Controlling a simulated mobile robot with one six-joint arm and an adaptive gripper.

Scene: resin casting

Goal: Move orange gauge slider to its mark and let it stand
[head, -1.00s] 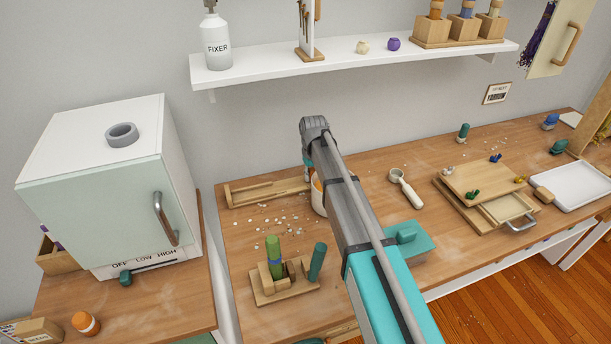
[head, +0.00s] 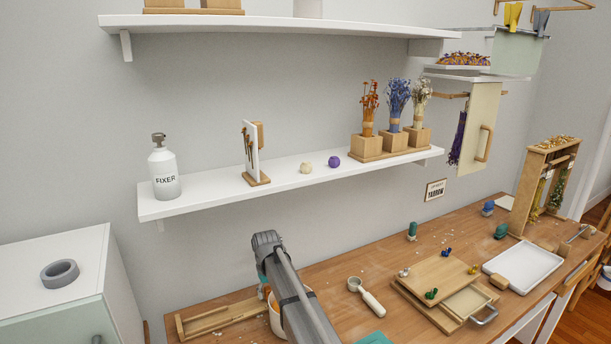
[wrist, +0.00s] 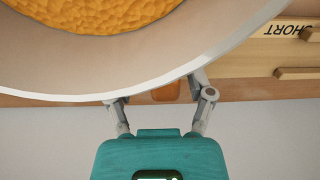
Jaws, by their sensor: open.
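A long wooden gauge (head: 212,320) lies on the bench at the back left, and its wood with the word SHORT also shows in the wrist view (wrist: 245,48). An orange block (wrist: 165,91), which looks like the slider, shows partly below the cup rim in the wrist view. My gripper (wrist: 163,100) is open, with its fingers either side of that block. The fingertips are partly hidden by the cup rim, and I cannot tell whether they touch the block. The slider and its mark cannot be made out in the head view.
A pale cup (head: 276,318) with orange contents stands beside my gripper and fills the top of the wrist view (wrist: 215,65). A white scoop (head: 368,298) lies to the right. A shelf (head: 290,180) with a fixer bottle (head: 164,172) hangs above.

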